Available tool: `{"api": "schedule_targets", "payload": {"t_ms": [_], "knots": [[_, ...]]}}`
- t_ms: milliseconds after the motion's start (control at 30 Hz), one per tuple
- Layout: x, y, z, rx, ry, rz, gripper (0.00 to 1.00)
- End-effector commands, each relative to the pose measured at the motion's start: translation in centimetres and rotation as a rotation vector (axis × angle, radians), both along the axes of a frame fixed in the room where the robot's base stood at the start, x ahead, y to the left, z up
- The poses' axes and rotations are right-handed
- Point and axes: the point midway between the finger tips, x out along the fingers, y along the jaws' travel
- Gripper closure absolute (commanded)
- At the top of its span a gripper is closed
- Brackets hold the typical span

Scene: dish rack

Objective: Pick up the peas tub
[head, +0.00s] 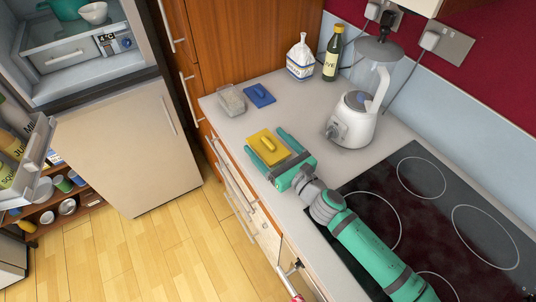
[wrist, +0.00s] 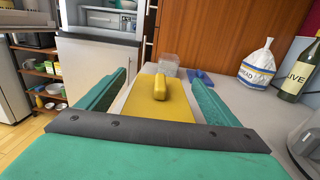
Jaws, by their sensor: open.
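A clear, pale tub (head: 231,100) stands on the counter near its far left corner; it also shows beyond my fingers in the wrist view (wrist: 169,65). I see no readable label, so I cannot tell whether it is the peas tub. My gripper (head: 265,132) is open over the counter, its fingers pointing toward the tub's end of the counter and clear of it. A yellow flat piece with a raised handle (head: 267,146) lies between or just below the fingers; the wrist view shows it too (wrist: 159,88). I cannot tell whether the fingers touch it.
A blue handled piece (head: 259,95) lies right of the tub. The black hob (head: 425,215) is at right. An open fridge (head: 90,70) is at left.

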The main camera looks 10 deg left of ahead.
Motion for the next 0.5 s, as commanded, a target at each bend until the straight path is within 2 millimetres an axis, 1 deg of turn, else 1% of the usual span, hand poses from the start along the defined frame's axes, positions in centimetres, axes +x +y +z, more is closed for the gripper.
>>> {"api": "schedule_targets", "payload": {"t_ms": [233, 267, 300, 367, 400, 467, 500], "knots": [[0.12, 0.12, 0.0, 0.001, 0.001, 0.0, 0.15], [0.12, 0.12, 0.0, 0.001, 0.001, 0.0, 0.17], [0.11, 0.12, 0.0, 0.0, 0.0, 0.0, 0.27], [0.1, 0.12, 0.0, 0.0, 0.0, 0.0, 0.41], [0.1, 0.12, 0.0, 0.0, 0.0, 0.0, 0.51], [0.1, 0.11, -0.01, 0.0, 0.0, 0.0, 0.65], [0.1, 0.11, -0.01, 0.0, 0.0, 0.0, 0.75]]}}
